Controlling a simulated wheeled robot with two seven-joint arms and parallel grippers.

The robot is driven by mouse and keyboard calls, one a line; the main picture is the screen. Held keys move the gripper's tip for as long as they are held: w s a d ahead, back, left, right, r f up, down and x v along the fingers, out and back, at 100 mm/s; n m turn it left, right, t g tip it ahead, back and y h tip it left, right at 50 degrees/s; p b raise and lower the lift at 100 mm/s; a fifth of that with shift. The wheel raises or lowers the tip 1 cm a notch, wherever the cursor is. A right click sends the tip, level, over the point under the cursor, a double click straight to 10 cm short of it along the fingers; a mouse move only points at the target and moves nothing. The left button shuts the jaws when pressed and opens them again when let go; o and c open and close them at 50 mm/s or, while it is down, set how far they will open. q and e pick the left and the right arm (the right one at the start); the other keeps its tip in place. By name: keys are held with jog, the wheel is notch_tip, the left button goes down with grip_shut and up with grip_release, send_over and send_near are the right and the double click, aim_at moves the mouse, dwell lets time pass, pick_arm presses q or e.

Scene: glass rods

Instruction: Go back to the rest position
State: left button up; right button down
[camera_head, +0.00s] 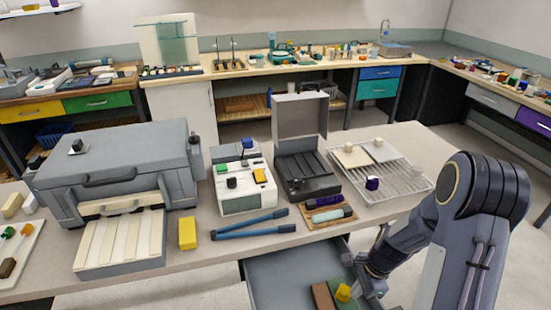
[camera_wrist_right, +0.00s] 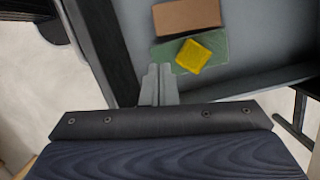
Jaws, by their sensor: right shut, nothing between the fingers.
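My right gripper (camera_head: 372,287) is low at the front right in the head view, by the right side of an open grey drawer (camera_head: 272,280). In the right wrist view its two slim grey fingers (camera_wrist_right: 158,82) are together with nothing between them. A yellow block (camera_head: 343,293) lies in the drawer just left of the gripper, on a green flat piece. In the right wrist view the yellow block (camera_wrist_right: 193,56) is apart from the fingertips, and a brown block (camera_wrist_right: 187,16) lies beyond it. My left gripper is not in the head view.
The drawer sticks out under the table's front edge. On the table stand a grey case (camera_head: 120,165), a white device (camera_head: 243,190), blue-handled tongs (camera_head: 250,226), a yellow block (camera_head: 187,233), an open black box (camera_head: 305,170) and a wire rack (camera_head: 385,180). Floor shows right of the drawer.

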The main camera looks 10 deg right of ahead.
jog(key=a+r+n+t, duration=0.2)
jog(key=a+r+n, duration=0.15)
jog(key=r, duration=0.65)
jog(key=s+a+r+n+t, duration=0.1)
jog(key=s+a+r+n, duration=0.2)
jog(key=s+r+n, duration=0.4)
jog(key=s+a+r+n+t+y, duration=0.1)
jog(key=s+a+r+n+t, duration=0.1)
jog(key=s+r+n, duration=0.4)
jog(key=shift+s+a+r+n, duration=0.4)
jog(key=shift+s+a+n, duration=0.15)
jog(key=shift+s+a, duration=0.35)
